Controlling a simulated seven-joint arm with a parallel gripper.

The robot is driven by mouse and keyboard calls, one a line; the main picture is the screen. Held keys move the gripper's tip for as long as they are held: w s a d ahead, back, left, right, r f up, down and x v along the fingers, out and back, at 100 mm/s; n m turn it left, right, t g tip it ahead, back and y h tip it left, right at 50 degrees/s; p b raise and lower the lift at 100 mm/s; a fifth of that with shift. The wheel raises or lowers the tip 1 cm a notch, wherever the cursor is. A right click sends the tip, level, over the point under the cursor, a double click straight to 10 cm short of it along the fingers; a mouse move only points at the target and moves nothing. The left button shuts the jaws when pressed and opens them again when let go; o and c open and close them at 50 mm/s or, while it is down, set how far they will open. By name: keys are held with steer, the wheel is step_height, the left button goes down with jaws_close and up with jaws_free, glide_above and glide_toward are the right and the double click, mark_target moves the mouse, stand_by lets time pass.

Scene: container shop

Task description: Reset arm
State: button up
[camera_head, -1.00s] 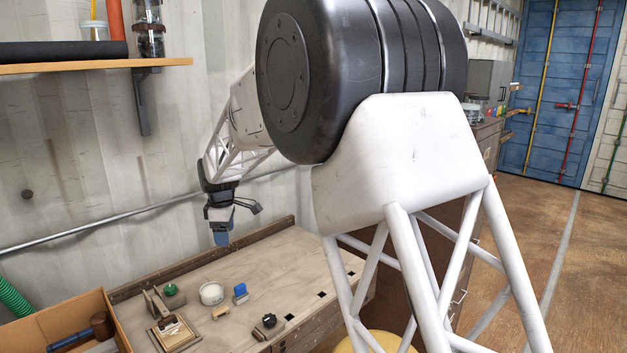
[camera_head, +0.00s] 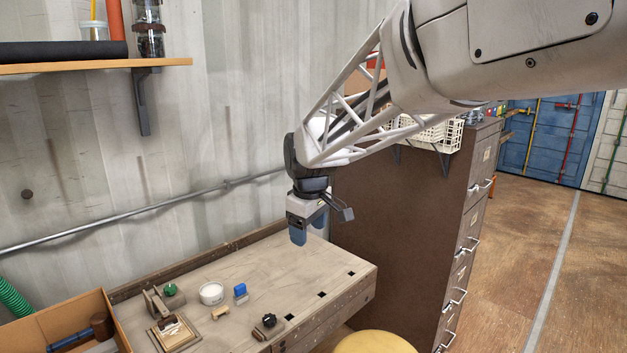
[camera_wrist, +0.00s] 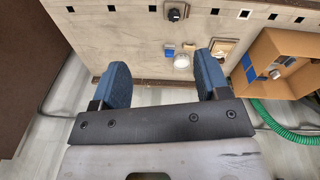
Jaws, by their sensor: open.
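My gripper (camera_head: 308,230) hangs over the back right part of the workbench (camera_head: 310,270), with its blue fingers pointing down. In the wrist view my gripper (camera_wrist: 160,85) shows two blue fingers wide apart with nothing between them. The fingers are above the bench and apart from everything on it.
A cardboard box (camera_head: 75,318) is at left, a brown cabinet (camera_head: 400,220) at right, a yellow stool (camera_head: 376,343) in front.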

steer(key=s+d+f+m, duration=0.1)
steer(key=s+d+m, duration=0.2)
steer(key=s+d, duration=0.3)
steer(key=s+d+f+m, duration=0.2)
steer(key=s+d+m, duration=0.2)
steer(key=s, duration=1.1)
steer(key=s+d+f+m+t, duration=0.1)
steer(key=s+d+m, duration=0.3)
steer(key=s+d, duration=0.5)
steer(key=shift+s+d+f, duration=0.35)
steer(key=shift+s, duration=0.95)
steer(key=shift+h, duration=0.3)
